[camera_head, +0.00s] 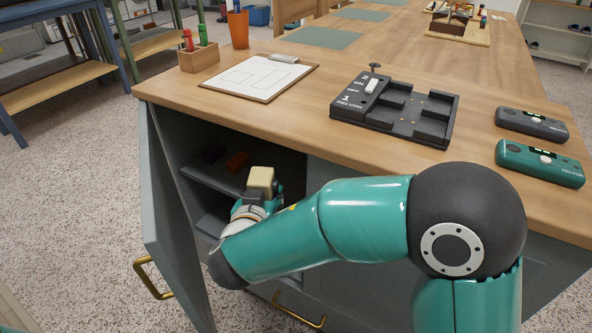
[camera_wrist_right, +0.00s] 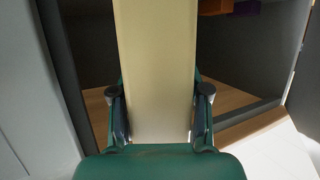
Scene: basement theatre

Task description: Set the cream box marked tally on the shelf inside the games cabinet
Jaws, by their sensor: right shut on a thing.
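My right gripper (camera_wrist_right: 160,103) is shut on the cream box (camera_wrist_right: 155,50), with one finger on each side of it. In the head view the cream box (camera_head: 261,179) is held upright at the opening of the games cabinet (camera_head: 285,160), in front of its shelf (camera_head: 207,177). No marking can be read on the box. My right arm hides the lower part of the opening. My left gripper is in neither view.
The grey cabinet door (camera_head: 172,215) stands open at the left. An orange block (camera_head: 237,161) and a dark purple thing (camera_head: 213,153) sit inside on the shelf. The worktop above carries a clipboard (camera_head: 258,77), a black tray (camera_head: 395,108) and two handheld devices.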

